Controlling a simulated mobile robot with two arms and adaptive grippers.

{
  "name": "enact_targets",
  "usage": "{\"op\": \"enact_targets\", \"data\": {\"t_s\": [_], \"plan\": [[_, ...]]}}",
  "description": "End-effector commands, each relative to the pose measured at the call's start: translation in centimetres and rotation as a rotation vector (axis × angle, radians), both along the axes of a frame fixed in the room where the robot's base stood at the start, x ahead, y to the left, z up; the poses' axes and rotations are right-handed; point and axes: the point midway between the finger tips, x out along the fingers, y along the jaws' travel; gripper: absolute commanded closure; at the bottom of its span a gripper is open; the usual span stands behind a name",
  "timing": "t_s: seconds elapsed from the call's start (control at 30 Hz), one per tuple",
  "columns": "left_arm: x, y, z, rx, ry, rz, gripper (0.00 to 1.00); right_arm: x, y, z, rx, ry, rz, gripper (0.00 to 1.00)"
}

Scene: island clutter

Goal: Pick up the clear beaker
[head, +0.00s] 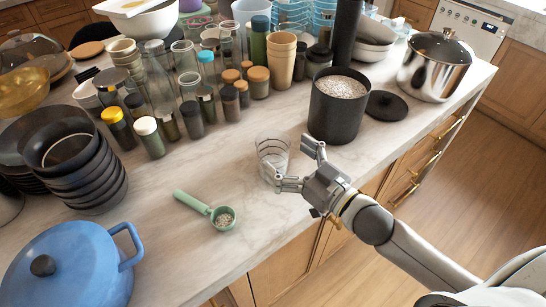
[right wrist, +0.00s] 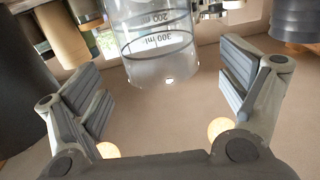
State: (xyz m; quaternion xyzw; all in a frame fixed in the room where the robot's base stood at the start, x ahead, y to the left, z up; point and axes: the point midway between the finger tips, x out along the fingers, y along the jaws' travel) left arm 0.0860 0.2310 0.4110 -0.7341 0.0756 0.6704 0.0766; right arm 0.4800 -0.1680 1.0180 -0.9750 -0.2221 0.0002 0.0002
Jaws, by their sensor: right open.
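The clear beaker (head: 272,158) stands upright on the marble island top, near the front edge. In the right wrist view the beaker (right wrist: 158,45) appears ahead of the jaws with dark volume marks on its wall. My right gripper (head: 300,162) is open, with its two fingers spread at the beaker's right side. In the right wrist view my right gripper (right wrist: 163,85) has the beaker roughly centred between the fingers, towards the top of the picture. Nothing is held in it. My left gripper is not in view.
A dark canister (head: 337,120) of pale grains stands just behind my right gripper. A green scoop (head: 205,208) lies in front of the beaker. Black bowls (head: 75,165) and a blue pot (head: 68,265) stand left. Jars and bottles crowd the back. The marble left of the beaker is clear.

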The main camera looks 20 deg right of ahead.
Motion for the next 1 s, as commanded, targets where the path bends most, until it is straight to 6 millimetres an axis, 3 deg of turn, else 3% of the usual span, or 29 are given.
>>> {"op": "enact_targets", "data": {"t_s": [0.1, 0.33, 0.7, 1.0], "plan": [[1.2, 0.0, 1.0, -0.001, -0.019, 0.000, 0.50, 1.3, 0.6, 0.7, 0.001, -0.004, -0.001, 0.08], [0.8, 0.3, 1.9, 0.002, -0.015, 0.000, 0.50, 3.7, 1.8, 0.7, 0.001, -0.002, -0.001, 0.08], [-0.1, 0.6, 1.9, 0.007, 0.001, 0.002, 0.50, 4.3, 2.1, 0.5, 0.000, -0.001, 0.000, 0.09], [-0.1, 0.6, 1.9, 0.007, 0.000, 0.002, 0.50, 4.3, 2.1, 0.5, 0.000, -0.001, 0.000, 0.48]]}}
